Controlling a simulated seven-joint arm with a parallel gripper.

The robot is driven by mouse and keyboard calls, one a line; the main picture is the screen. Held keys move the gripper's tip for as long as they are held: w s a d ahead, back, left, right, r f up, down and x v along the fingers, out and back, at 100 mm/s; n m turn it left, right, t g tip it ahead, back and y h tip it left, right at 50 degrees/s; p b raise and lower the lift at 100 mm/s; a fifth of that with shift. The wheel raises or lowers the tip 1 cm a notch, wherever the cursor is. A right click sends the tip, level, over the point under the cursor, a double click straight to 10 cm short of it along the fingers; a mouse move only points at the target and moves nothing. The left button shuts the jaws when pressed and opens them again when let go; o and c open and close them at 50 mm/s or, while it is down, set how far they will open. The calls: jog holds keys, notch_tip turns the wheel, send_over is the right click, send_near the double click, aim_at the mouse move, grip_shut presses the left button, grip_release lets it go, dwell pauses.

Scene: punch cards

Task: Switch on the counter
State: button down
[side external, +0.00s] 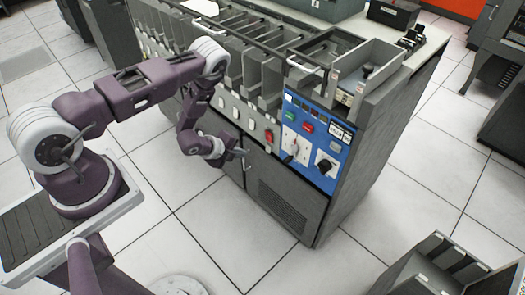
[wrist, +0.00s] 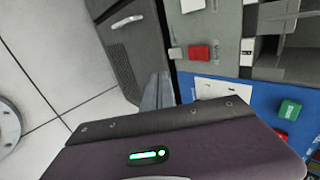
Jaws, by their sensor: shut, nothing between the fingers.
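The machine's blue control panel (side external: 312,158) is at its front corner, with a green button (side external: 307,127), a red button (side external: 293,115), small white number windows (side external: 341,133), a lever on a white plate (side external: 289,143) and a black knob (side external: 325,165). A red switch (side external: 268,136) sits on the grey strip left of the panel. In the wrist view, the red switch (wrist: 200,52) and green button (wrist: 289,109) lie right of my gripper (wrist: 157,90). My gripper (side external: 240,154) is shut and empty, left of and below the red switch. I cannot tell which control belongs to the counter.
The grey card machine (side external: 290,200) has a row of card slots above the panel and a cabinet door with a handle (wrist: 126,22) below. A grey unit (side external: 440,262) stands at the lower right. The tiled floor (side external: 215,225) in front is clear.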

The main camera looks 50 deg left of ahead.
aim_at(268, 149)
jog(key=x, duration=0.4)
jog(key=w+r+x, duration=0.1)
jog(key=x, duration=0.3)
jog(key=w+r+x, duration=0.1)
jog(key=x, duration=0.4)
jog(key=shift+f, duration=0.1)
jog(key=shift+w+f, duration=0.1)
jog(key=shift+w, duration=0.05)
jog(key=shift+r, duration=0.85)
